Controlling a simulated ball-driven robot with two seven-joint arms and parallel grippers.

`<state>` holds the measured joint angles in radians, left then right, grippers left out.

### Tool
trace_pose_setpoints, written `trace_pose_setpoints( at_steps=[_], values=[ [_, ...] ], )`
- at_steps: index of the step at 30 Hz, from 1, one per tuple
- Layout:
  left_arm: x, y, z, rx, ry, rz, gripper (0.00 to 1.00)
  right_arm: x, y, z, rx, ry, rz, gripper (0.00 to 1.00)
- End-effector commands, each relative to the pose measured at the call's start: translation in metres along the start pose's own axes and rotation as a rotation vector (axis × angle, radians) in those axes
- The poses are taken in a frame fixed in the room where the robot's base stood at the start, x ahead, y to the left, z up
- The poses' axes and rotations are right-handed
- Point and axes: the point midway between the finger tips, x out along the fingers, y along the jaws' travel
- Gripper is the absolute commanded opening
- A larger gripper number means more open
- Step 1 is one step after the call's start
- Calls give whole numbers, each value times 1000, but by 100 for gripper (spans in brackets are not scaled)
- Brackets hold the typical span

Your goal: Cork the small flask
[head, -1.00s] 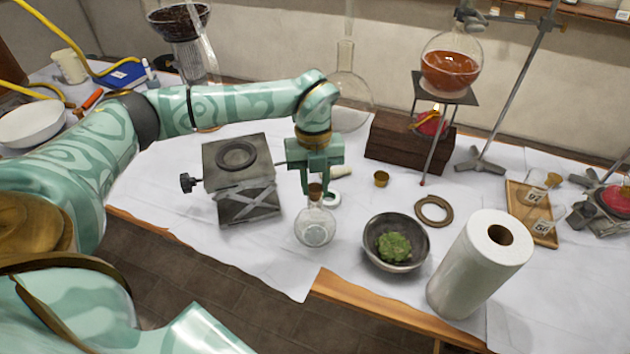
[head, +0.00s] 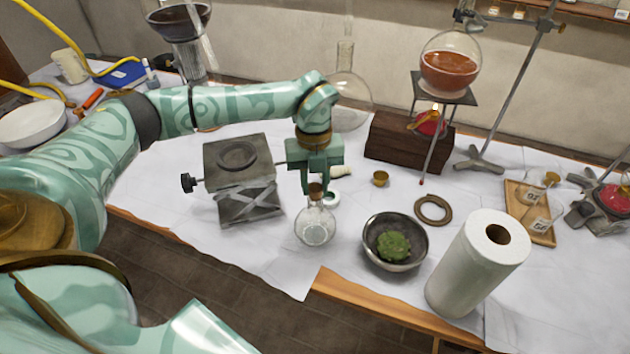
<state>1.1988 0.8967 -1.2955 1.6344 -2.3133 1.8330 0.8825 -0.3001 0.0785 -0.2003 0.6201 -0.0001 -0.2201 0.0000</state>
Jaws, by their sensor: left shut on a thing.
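The small flask (head: 315,228) is clear glass and stands upright on the white cloth near the table's front edge. A brown cork (head: 315,190) sits at the top of the flask's neck, between the fingertips of my left gripper (head: 314,186). My left gripper points down from above and is shut on the cork. The fingers hide part of the cork, and I cannot tell how deep it sits in the neck. My right gripper is not in view.
A lab jack (head: 238,175) stands left of the flask. A bowl with green matter (head: 395,242) and a paper towel roll (head: 478,262) stand to the right. A wooden block (head: 395,141) and large round flask (head: 347,98) stand behind.

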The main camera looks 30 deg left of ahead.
Motion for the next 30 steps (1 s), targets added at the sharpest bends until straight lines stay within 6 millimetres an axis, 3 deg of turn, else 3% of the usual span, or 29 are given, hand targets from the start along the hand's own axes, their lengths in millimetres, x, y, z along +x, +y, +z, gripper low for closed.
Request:
trace_pose_setpoints(
  at_steps=[30],
  values=[
    [4,0,0,-1,0,0,9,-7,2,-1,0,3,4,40]
  ],
)
